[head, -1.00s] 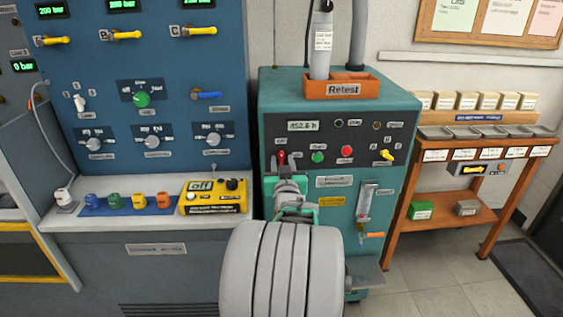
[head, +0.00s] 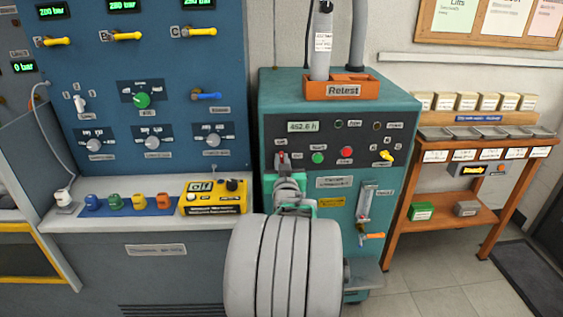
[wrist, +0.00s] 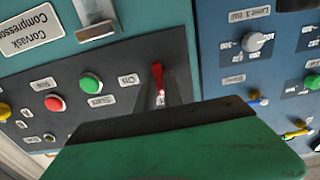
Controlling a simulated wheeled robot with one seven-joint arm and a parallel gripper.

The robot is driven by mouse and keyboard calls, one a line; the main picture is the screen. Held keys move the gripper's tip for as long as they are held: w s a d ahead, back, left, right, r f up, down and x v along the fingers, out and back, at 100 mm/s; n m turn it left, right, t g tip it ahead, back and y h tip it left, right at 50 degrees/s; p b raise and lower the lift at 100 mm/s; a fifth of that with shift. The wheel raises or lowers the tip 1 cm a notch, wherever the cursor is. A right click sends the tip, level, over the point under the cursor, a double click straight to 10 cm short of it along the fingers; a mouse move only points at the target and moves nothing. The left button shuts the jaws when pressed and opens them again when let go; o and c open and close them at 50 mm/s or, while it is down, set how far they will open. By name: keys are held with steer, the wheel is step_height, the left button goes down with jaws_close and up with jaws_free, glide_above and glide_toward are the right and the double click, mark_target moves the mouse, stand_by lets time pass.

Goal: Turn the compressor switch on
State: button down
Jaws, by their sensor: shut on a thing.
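The compressor switch is a small red lever (wrist: 158,80) on the dark panel of the teal compressor cabinet (head: 390,105). In the head view my gripper (head: 282,163) reaches the switch from the front and covers most of it. In the wrist view the red lever stands at the fingertips, just past the dark edge of my green gripper body. My gripper is shut on the lever. The lower part of the lever is hidden, and I cannot tell its exact position.
To the right of the switch are a green button (head: 318,158), a red button (head: 346,153) and a yellow knob (head: 386,156). A blue panel (head: 60,130) with valves stands to the left. A yellow box (head: 214,195) sits on the ledge beside the cabinet.

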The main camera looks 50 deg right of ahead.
steer(key=shift+f+m+b, duration=0.1)
steer(key=shift+m+b, duration=0.2)
steer(key=m+b, duration=0.2)
steer(key=m, duration=0.3)
steer(key=m+b, duration=0.3)
steer(key=m, duration=0.3)
steer(key=m+b, duration=0.2)
steer(key=m, duration=0.4)
steer(key=shift+s+d+f+b, duration=0.2)
steer(key=shift+s+b, duration=0.05)
steer(key=shift+b, duration=0.05)
steer(key=shift+m, duration=0.3)
stand_by(0.3)
steer(key=c, duration=1.5)
jaws_free()
steer(key=shift+o, duration=0.2)
steer(key=shift+a, duration=0.1)
